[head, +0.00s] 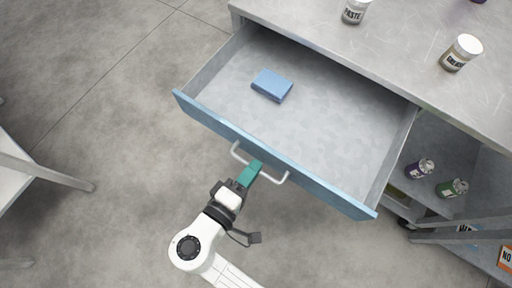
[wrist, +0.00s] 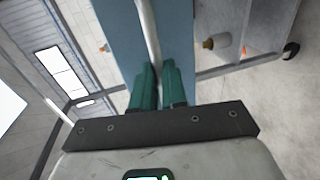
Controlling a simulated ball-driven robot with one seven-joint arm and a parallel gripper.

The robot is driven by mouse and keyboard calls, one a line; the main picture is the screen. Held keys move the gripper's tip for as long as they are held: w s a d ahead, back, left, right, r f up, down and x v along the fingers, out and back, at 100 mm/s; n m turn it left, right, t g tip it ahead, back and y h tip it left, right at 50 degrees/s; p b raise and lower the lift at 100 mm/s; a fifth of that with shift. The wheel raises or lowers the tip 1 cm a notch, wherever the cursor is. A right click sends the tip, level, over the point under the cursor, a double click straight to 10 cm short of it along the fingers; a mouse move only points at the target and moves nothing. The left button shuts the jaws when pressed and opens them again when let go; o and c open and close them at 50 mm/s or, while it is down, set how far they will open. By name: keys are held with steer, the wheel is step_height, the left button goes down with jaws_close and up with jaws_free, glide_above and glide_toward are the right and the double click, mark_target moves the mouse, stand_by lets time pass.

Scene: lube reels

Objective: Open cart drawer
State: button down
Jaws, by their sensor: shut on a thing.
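The cart drawer (head: 310,112) is pulled well out from the grey cart (head: 415,38), and its inside shows. Its blue front (head: 325,190) carries a pale bar handle (head: 279,179). My gripper (head: 254,167) is at the handle's middle, with its green fingers shut on the bar. In the wrist view, the green fingers (wrist: 158,75) close on both sides of the handle (wrist: 149,30), against the blue drawer front (wrist: 119,35). A folded blue cloth or block (head: 272,84) lies in the drawer; the rest of its floor looks empty.
Two labelled jars, one marked paste (head: 354,11) and one marked grease (head: 460,53), stand on the cart top. Purple (head: 419,168) and green (head: 452,188) cans sit on a lower shelf at right. A pale table (head: 25,170) stands at left. The floor between is clear.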

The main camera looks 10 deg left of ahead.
steer(key=shift+s+a, duration=0.1)
steer(key=shift+s, duration=0.1)
steer(key=c, duration=1.2)
jaws_free()
steer(key=shift+s, duration=0.1)
steer(key=b+v, duration=0.1)
steer(key=v, duration=0.9)
steer(key=shift+s+a, duration=0.1)
steer(key=shift+s, duration=0.15)
